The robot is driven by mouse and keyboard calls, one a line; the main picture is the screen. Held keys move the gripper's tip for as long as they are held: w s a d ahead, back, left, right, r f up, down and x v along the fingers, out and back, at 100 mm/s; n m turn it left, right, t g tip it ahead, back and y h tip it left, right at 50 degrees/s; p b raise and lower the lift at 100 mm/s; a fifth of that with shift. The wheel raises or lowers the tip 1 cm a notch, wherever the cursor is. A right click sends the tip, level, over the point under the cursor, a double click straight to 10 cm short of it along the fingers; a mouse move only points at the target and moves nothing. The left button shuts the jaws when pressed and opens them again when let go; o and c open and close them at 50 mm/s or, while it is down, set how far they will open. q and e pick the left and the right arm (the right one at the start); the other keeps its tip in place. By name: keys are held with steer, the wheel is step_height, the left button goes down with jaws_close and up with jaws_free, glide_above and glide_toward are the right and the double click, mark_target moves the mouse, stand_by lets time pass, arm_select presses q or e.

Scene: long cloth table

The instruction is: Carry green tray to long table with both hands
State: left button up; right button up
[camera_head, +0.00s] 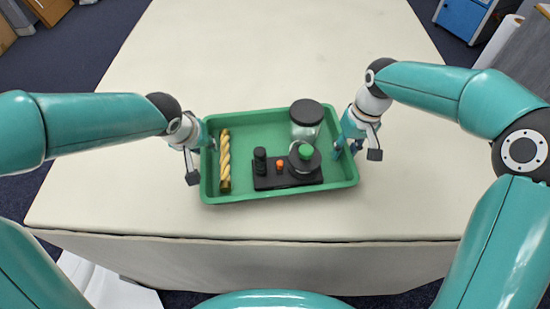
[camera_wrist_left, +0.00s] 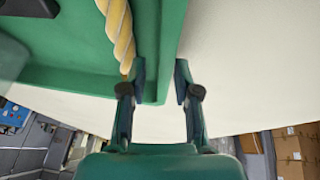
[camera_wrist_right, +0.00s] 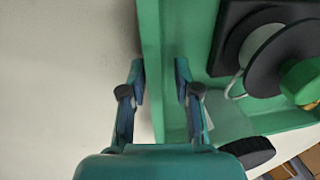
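The green tray (camera_head: 270,196) is over the cloth of the long table (camera_head: 290,222), near its front edge, and looks level and resting on it. My left gripper (camera_head: 201,150) is at the tray's left wall. In the left wrist view its fingers (camera_wrist_left: 160,85) are apart, one on each side of the wall (camera_wrist_left: 168,50). My right gripper (camera_head: 347,150) is at the right wall. In the right wrist view its fingers (camera_wrist_right: 160,82) are also apart, with the wall (camera_wrist_right: 152,35) between them. Whether any finger touches the wall cannot be told.
The tray carries a twisted yellow stick (camera_head: 225,158), a black base with knobs (camera_head: 285,178), an orange piece (camera_head: 280,165), a green knob (camera_head: 306,151) and a black-lidded clear jar (camera_head: 306,115). The table behind and beside the tray is clear.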

steer(key=shift+r, duration=0.25)
arm_select(q)
steer(key=v, duration=1)
arm_select(e)
step_height(320, 180, up, 11)
steer(key=d, duration=0.1)
steer(key=shift+w+d+r, duration=0.15)
steer(key=shift+d+r, duration=0.05)
steer(key=shift+d, duration=0.05)
arm_select(q)
steer(key=shift+s+a, duration=0.1)
arm_select(e)
steer(key=shift+f, duration=0.1)
